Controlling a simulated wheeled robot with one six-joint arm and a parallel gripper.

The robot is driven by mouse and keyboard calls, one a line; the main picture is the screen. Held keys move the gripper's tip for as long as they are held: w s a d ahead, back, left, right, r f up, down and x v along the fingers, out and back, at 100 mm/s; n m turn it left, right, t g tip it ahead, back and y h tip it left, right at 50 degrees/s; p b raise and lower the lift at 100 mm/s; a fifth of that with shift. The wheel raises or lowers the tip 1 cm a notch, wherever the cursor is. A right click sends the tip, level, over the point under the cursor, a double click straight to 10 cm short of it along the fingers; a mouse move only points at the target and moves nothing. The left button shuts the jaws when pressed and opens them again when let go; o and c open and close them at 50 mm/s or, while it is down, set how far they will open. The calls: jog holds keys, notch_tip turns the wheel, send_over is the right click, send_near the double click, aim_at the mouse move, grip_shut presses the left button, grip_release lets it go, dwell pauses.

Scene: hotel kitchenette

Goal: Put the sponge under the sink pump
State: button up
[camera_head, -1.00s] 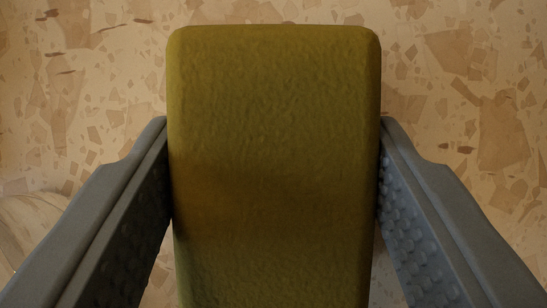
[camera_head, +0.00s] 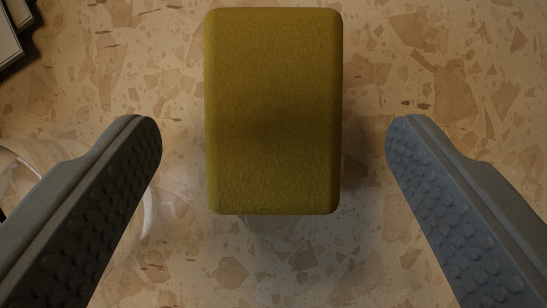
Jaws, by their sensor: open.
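The sponge (camera_head: 273,110) is a yellow-green block with rounded edges. It stands out in the middle of the view, beyond and between my fingertips, over the speckled stone surface. My gripper (camera_head: 274,135) is open, with one grey studded finger on each side and a clear gap between each finger and the sponge. Nothing is held. The sink pump is not in view.
The terrazzo-patterned surface (camera_head: 440,60) is clear to the right of the sponge. A clear, curved, glass-like object (camera_head: 148,205) shows at the left, partly behind the left finger. A dark-edged pale object (camera_head: 8,40) sits at the top left corner.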

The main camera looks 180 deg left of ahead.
jog(key=v, duration=0.8)
jog(key=shift+r, duration=0.1)
